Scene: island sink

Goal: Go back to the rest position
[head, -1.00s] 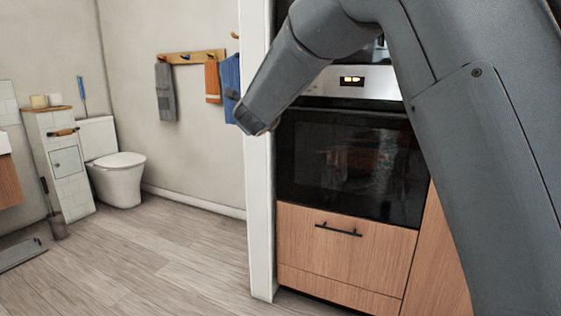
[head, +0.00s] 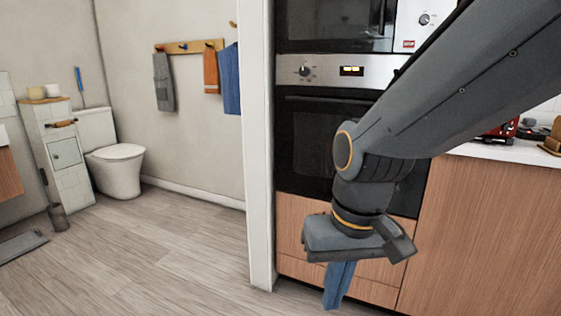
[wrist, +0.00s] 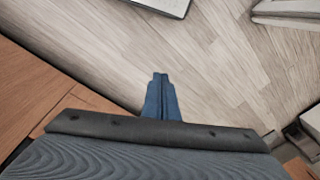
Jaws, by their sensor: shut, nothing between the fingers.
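My gripper (head: 337,288) hangs from my arm at the lower middle of the head view, pointing down, in front of the wood drawer below the oven. Its two blue fingers are together with nothing between them. In the wrist view the shut fingers (wrist: 161,95) point out over the bare wood floor. No held object shows in either view.
The oven (head: 330,140) and its wood cabinet stand behind my arm. A white wall edge (head: 259,150) rises left of my gripper. A counter (head: 500,150) with items is at the right. The floor (head: 150,255) at left is clear, with a toilet (head: 117,165) beyond.

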